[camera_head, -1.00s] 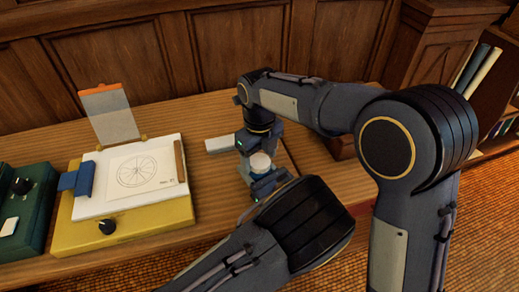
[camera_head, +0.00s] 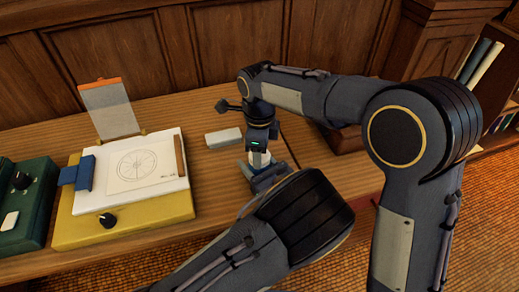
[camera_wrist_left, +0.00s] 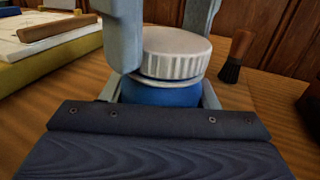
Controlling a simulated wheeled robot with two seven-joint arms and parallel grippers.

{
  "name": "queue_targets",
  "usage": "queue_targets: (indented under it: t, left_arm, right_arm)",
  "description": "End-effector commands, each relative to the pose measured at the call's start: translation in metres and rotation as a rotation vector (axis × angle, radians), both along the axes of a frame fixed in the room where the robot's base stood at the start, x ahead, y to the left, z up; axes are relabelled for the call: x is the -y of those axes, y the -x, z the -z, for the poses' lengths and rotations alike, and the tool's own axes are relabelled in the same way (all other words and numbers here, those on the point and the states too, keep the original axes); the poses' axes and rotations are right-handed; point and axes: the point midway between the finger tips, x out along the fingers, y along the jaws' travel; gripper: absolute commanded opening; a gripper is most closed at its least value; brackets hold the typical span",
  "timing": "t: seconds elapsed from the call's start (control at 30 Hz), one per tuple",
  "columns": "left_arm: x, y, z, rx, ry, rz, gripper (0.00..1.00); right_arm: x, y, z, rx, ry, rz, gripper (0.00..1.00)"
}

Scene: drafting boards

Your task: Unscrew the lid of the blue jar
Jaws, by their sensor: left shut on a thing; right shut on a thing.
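The blue jar (camera_wrist_left: 160,95) stands upright in the left wrist view, with its white ribbed lid (camera_wrist_left: 175,52) on top. A thin pale rim shows between the lid and the blue body. My left gripper (camera_head: 267,179) is shut on the jar's body, low down, with a finger on each side. My right gripper (camera_head: 260,150) points down from above and is shut on the lid, its grey fingers at the lid's left and right in the left wrist view. In the head view the grippers hide most of the jar, and only a bit of the white lid shows.
A yellow drafting board (camera_head: 120,228) with a wheel drawing (camera_head: 145,165) lies left of the jar. A green box (camera_head: 25,205) is at far left. A pale grey block (camera_head: 223,138) lies behind the jar. A dark brush (camera_wrist_left: 236,58) stands behind it to the right.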

Motion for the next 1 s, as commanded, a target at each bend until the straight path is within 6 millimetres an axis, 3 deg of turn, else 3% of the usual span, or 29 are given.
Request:
queue_targets:
  t: [1.0]
  left_arm:
    - [0.0001, 0.0003, 0.0006, -0.001, 0.001, 0.000, 0.00]
  right_arm:
    - [0.0007, -0.0004, -0.0020, 0.001, 0.000, -2.813, 0.22]
